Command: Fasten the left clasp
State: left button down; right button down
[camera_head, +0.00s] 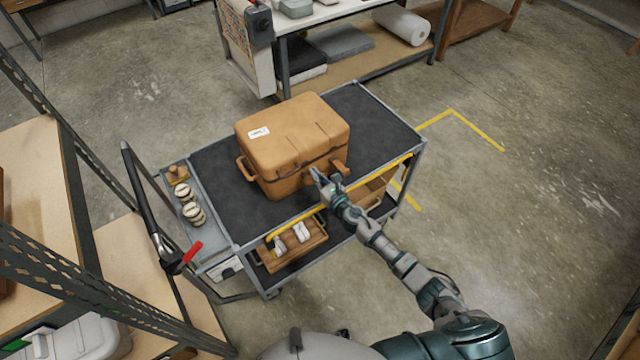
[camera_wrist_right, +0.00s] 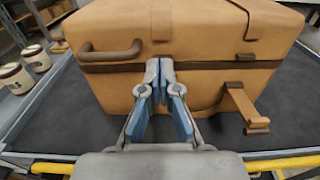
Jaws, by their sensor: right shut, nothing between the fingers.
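A large orange-brown case (camera_head: 290,140) stands shut on the cart's dark top; it fills the right wrist view (camera_wrist_right: 210,45). My right gripper (camera_head: 318,177) is at its front face, fingers together and empty. In the right wrist view its fingertips (camera_wrist_right: 158,68) are at the dark seam below the left lid strip (camera_wrist_right: 165,20). The left clasp's lower part cannot be made out behind the fingers, and I cannot tell whether they touch it. The right clasp (camera_wrist_right: 243,108) sticks outward from the front, also in the head view (camera_head: 340,167). My left gripper is out of view.
The cart (camera_head: 215,215) has a yellow front bar (camera_head: 375,176). Several jars (camera_head: 190,205) stand on its left end; a wooden tray (camera_head: 292,247) is below. A metal shelf rack (camera_head: 60,200) stands left, a workbench (camera_head: 340,15) behind. Floor at right is clear.

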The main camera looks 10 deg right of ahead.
jog(key=shift+w+a+r, duration=0.15)
jog(key=shift+w+r, duration=0.1)
jog(key=shift+w, duration=0.3)
jog(key=shift+w+a+r, duration=0.15)
jog(key=shift+w+r, duration=0.05)
jog(key=shift+w, duration=0.35)
jog(key=shift+w+a+r, duration=0.15)
jog(key=shift+w+r, duration=0.1)
jog(key=shift+w, duration=0.3)
